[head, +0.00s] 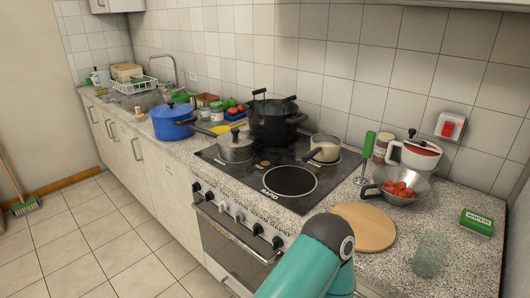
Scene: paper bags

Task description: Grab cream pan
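The cream pan (325,148) is a small cream saucepan on the back right of the black hob. Its dark handle points toward the front left, over the hob. Neither of my grippers shows in the head view. A teal and dark arm link of mine rises from the bottom edge, in front of the counter and well apart from the cream pan.
The black hob (290,181) also holds a large black pot (275,125) and a grey lidded pan (235,148). To the right are a metal bowl of tomatoes (420,190), a round wooden board (365,226) and a glass (430,256). A blue pot (172,122) stands left.

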